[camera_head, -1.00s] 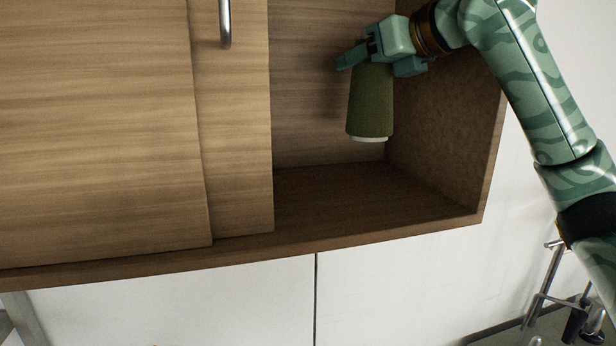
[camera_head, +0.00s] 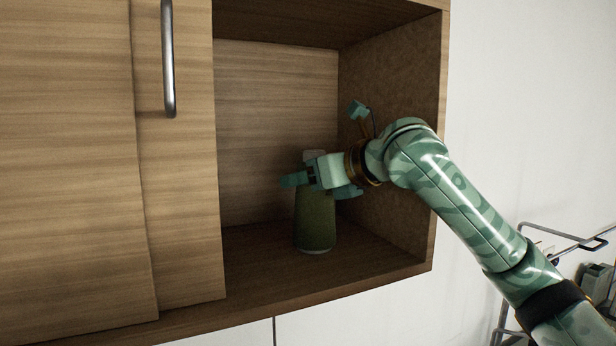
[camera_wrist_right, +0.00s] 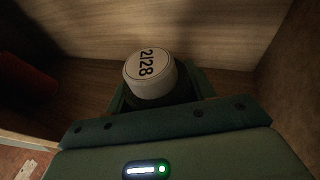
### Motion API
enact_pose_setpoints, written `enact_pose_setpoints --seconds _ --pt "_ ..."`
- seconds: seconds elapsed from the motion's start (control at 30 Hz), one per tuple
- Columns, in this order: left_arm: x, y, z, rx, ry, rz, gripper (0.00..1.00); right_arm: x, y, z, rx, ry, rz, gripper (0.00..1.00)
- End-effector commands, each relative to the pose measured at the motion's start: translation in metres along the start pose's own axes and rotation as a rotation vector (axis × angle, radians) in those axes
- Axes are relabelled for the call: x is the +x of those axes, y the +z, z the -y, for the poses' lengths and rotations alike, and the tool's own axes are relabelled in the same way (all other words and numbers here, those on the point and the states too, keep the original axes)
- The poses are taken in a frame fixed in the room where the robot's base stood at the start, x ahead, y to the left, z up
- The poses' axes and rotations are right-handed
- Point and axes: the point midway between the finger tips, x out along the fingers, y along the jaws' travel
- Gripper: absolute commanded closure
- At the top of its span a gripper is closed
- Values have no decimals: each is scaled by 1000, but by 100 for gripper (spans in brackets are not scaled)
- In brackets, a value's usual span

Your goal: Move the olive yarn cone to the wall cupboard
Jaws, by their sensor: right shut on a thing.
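The olive yarn cone (camera_head: 315,222) is upright inside the open right part of the wooden wall cupboard (camera_head: 390,273). Its base is at the cupboard floor; I cannot tell for sure whether it touches. My right gripper (camera_head: 318,184) reaches in from the right and is shut on the cone's upper part. My left gripper is not in view.
A sliding wooden door (camera_head: 180,200) with a metal handle (camera_head: 168,60) covers the cupboard's left part. The cupboard's right side wall (camera_head: 400,130) stands close to my right wrist. A dark reddish thing (camera_wrist_right: 25,80) shows at the left in the right wrist view. A metal rack (camera_head: 560,240) is at the lower right.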

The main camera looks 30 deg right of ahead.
Motion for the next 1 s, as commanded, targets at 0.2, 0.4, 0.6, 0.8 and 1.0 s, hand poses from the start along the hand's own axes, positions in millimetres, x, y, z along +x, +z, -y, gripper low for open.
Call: enact_pose_setpoints --seconds 0.2,0.4,0.6,0.8,1.0 --pt "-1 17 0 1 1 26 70 0 -2 0 0 -1 0 25" --pt "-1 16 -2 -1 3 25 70 0 -1 0 0 -1 1 25" --pt "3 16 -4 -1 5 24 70 -13 1 2 -2 -5 4 25" --pt "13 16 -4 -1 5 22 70 -58 0 2 -3 -6 5 25" --pt "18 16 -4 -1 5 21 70 -100 0 1 -1 -5 3 25"
